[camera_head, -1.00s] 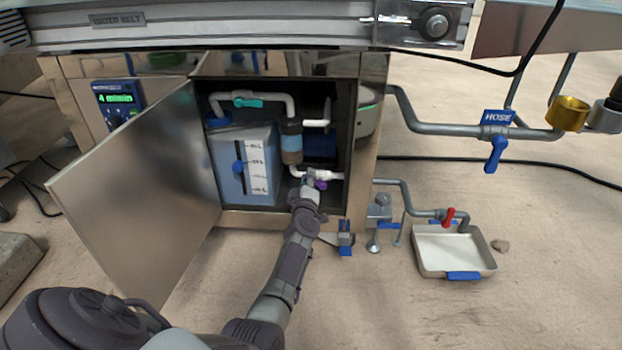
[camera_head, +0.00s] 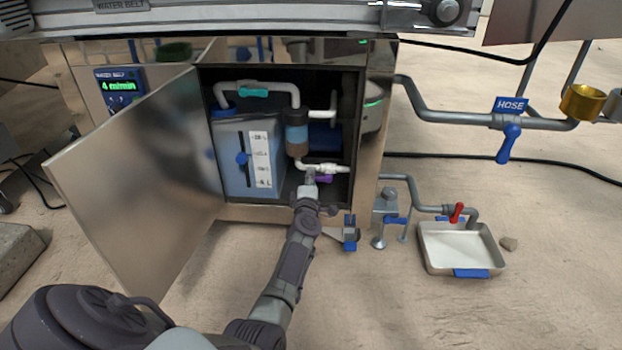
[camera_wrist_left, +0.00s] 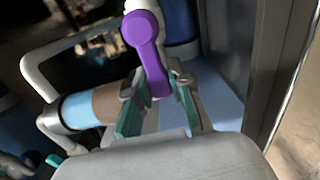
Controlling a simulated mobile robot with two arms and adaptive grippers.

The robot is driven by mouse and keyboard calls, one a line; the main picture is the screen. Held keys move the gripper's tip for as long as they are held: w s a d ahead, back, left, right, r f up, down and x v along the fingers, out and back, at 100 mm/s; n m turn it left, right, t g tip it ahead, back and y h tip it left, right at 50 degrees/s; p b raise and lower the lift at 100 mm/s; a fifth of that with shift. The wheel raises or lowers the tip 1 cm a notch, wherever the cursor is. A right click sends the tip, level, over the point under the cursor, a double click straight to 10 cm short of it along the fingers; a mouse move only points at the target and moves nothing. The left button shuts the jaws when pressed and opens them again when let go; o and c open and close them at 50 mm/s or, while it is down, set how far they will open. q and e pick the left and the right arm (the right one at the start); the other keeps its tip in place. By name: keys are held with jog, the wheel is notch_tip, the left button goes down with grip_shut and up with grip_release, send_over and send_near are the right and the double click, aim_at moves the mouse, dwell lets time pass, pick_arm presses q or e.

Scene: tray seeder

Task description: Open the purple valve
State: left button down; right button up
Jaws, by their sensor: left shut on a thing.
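The purple valve (camera_head: 323,178) sits on a white pipe low inside the open cabinet. In the left wrist view its purple handle (camera_wrist_left: 146,48) reaches down from the white pipe, with its end between my fingers. My left gripper (camera_head: 312,178) reaches into the cabinet from below; in the left wrist view its fingers (camera_wrist_left: 158,98) are shut on the handle's end. In the head view the gripper hides part of the handle. My right gripper is not in view.
The cabinet door (camera_head: 140,180) stands open on the left. A blue tank (camera_head: 231,175), a teal valve (camera_head: 254,93) and a filter (camera_head: 297,136) are inside. A hose pipe with blue valve (camera_head: 509,138) and a red-valve pipe (camera_head: 456,212) over a white tray (camera_head: 430,240) lie right.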

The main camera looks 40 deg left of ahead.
pick_arm(q)
jog(key=shift+f, duration=0.1)
jog(key=c, duration=1)
grip_release()
